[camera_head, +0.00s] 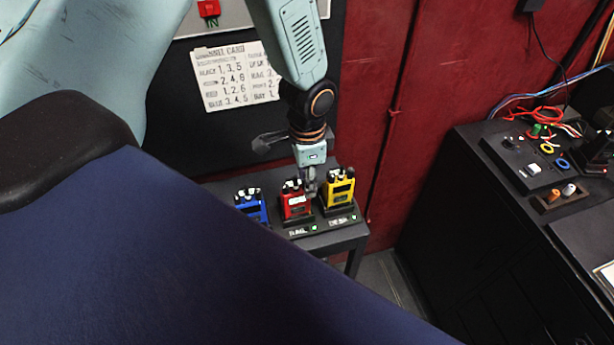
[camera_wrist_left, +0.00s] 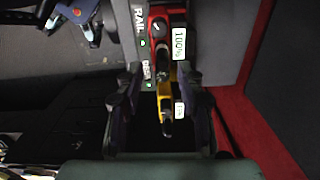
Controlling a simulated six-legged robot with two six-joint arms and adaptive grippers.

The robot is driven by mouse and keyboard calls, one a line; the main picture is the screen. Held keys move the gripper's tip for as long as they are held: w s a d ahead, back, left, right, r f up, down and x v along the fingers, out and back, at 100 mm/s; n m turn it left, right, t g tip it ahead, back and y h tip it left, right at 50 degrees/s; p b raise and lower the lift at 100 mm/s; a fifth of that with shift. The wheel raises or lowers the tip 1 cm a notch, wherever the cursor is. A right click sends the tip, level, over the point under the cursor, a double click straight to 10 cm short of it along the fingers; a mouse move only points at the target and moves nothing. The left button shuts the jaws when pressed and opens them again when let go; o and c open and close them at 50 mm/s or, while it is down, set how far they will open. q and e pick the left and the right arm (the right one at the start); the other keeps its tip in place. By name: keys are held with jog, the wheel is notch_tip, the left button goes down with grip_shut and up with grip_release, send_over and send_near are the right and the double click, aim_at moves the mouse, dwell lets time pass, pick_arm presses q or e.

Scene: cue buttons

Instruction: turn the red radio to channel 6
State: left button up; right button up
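The red radio (camera_head: 293,207) stands on a small dark table between the blue radio (camera_head: 248,209) and the yellow radio (camera_head: 341,197). My left gripper (camera_head: 309,187) points down at the tops of the red and yellow radios and partly covers the red one. In the wrist view the left gripper (camera_wrist_left: 163,108) has its fingers spread wide, with the yellow radio (camera_wrist_left: 164,88) seen between them. The red radio (camera_wrist_left: 158,14) shows beyond them at the top, with black knobs. I cannot tell whether a finger touches a radio. The channel setting is not readable. My right gripper is not in view.
A printed channel card (camera_head: 220,88) hangs on the dark panel behind, partly hidden by my arm. A dark cabinet (camera_head: 470,220) with controls and cables stands at right. My blue body covers the lower left.

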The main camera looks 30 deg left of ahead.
pick_arm(q)
jog(key=shift+s+a, duration=0.1)
jog(key=shift+s, duration=0.05)
jog(key=shift+c, duration=1)
jog(key=shift+w+a, duration=0.15)
jog(key=shift+w, duration=0.05)
jog(key=c, duration=0.3)
jog(key=shift+w+f, duration=0.1)
grip_shut()
jog(key=shift+d, duration=0.2)
jog(key=shift+s+a, duration=0.1)
jog(key=shift+s, duration=0.1)
jog(key=m, duration=0.3)
jog(key=shift+w, duration=0.15)
jog(key=shift+m, duration=0.7)
